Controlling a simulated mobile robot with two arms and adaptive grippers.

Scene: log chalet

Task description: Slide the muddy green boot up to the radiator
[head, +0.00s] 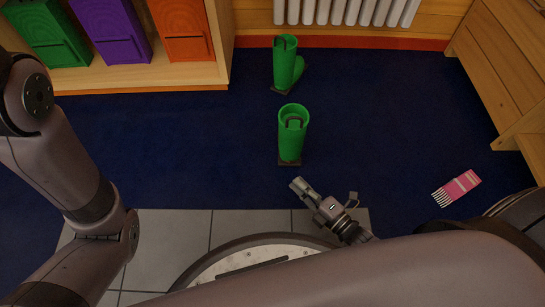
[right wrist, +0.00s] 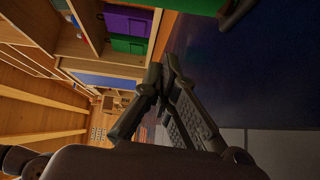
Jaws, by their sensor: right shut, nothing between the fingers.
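Two green boots stand upright on the dark blue floor in the head view. The nearer boot (head: 291,139) is mid-picture, with brown at its sole. The farther boot (head: 285,65) stands behind it, close to the white radiator (head: 347,10) on the wall, also with brown at its base. I cannot tell which one is muddy. My right gripper (head: 299,186) is shut and empty, just in front of the nearer boot and apart from it. Its closed fingers (right wrist: 161,78) show in the right wrist view. My left arm is in view, but not its gripper.
A wooden shelf (head: 229,50) with green, purple and orange bins stands at the back left. A wooden unit (head: 492,75) is at the right. A pink brush-like item (head: 457,188) lies on the floor at the right. Grey tiles (head: 180,225) lie in front.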

